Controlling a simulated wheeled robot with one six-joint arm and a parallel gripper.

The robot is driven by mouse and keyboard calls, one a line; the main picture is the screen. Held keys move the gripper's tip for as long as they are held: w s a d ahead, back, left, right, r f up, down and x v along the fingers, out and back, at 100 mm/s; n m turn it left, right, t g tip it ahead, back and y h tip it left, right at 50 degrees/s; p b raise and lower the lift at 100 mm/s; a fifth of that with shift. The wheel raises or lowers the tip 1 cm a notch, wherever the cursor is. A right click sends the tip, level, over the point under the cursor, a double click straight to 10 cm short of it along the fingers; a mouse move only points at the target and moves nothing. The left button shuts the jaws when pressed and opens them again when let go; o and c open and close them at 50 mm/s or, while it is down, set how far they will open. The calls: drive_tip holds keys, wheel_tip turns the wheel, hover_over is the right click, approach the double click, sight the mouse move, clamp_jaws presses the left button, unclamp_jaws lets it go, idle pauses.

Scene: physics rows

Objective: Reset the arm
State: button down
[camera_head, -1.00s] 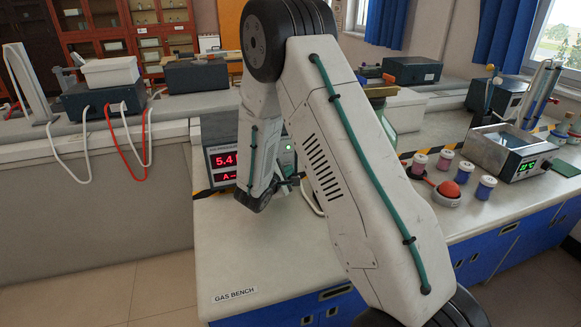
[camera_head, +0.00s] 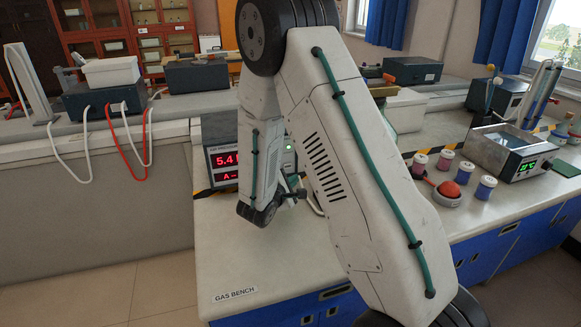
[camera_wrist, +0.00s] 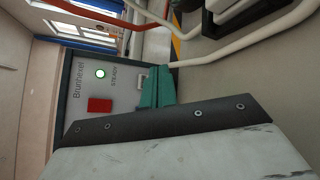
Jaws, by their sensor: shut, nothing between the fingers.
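My arm's white links fill the middle of the head view, with the elbow high and the forearm hanging down over the bench. In the head view a box with a red display (camera_head: 222,162) stands just behind my wrist, partly hidden by my arm.
The gas bench (camera_head: 300,255) is bare in front of my wrist. To the right are several spools (camera_head: 483,187), a red ball on a holder (camera_head: 449,190) and a bath with a green display (camera_head: 510,155). White and red cables (camera_head: 143,150) hang at the left. White hoses (camera_wrist: 240,50) run near the gripper.

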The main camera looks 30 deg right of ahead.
idle(0.6)
idle(0.3)
drive_tip(key=s+g, duration=0.1)
drive_tip(key=s, duration=0.1)
drive_tip(key=s+d+g, duration=0.1)
drive_tip(key=s+g, duration=0.1)
drive_tip(key=s+m+g, duration=0.1)
drive_tip(key=s, duration=0.1)
drive_tip(key=shift+d+g+h, duration=0.3)
drive_tip(key=shift+d+h, duration=0.1)
drive_tip(key=s+a+r+m+g+y, duration=0.25)
drive_tip(key=s+r+m+g, duration=0.45)
drive_tip(key=s, duration=0.5)
drive_tip(key=s+a+r+m+t+y, duration=0.4)
drive_tip(key=s+a+r+y, duration=0.7)
drive_tip(key=s+a+r, duration=0.4)
drive_tip(key=shift+s+a+t+y, duration=0.35)
drive_tip(key=shift+s+a+t, duration=0.1)
drive_tip(key=shift+t, duration=0.15)
